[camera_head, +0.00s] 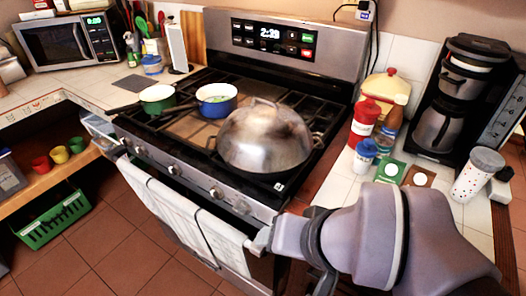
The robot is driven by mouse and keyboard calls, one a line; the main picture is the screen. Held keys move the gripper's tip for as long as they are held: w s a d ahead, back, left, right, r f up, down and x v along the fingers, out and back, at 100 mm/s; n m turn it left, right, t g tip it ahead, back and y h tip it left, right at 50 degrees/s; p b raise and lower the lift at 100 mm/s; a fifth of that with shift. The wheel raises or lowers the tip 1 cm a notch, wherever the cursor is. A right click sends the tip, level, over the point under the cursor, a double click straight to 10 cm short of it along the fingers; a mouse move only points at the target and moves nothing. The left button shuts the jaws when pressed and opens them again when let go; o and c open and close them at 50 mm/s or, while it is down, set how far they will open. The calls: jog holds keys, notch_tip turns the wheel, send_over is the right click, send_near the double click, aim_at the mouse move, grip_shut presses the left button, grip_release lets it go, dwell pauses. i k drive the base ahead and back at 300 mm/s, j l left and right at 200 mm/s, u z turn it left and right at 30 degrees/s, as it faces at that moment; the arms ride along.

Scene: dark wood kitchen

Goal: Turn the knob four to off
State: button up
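The stove (190,90) stands in the middle of the head view, with a row of round silver knobs along its front panel. One knob is at the left (139,150), one near the middle (174,169), one farther right (216,193) and one near the right end (251,214). The knobs carry no readable numbers, and their settings are too small to tell. My arm reaches in from the lower right, close to the stove's right front corner. No gripper fingers show, and nothing is seen touching a knob.
A large silver dome lid (265,138), a blue pot (216,100) and a green pan (157,98) sit on the stove. Towels (175,212) hang on the oven handle below the knobs. Bottles (365,120) and a coffee maker (450,100) crowd the right counter. Floor is open at lower left.

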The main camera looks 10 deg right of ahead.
aim_at(242, 207)
jog(key=j+z, duration=0.35)
jog(key=j, duration=0.2)
jog(key=j+z, duration=0.35)
jog(key=j, duration=0.2)
jog(key=j+z, duration=0.3)
jog(key=j, duration=0.25)
jog(key=k+l+u, duration=0.15)
jog(key=k+l, duration=0.25)
jog(key=k+l+u, duration=0.2)
jog(key=k+l, duration=0.15)
jog(key=k+l+u, duration=0.15)
jog(key=k, duration=0.4)
jog(key=l, duration=0.1)
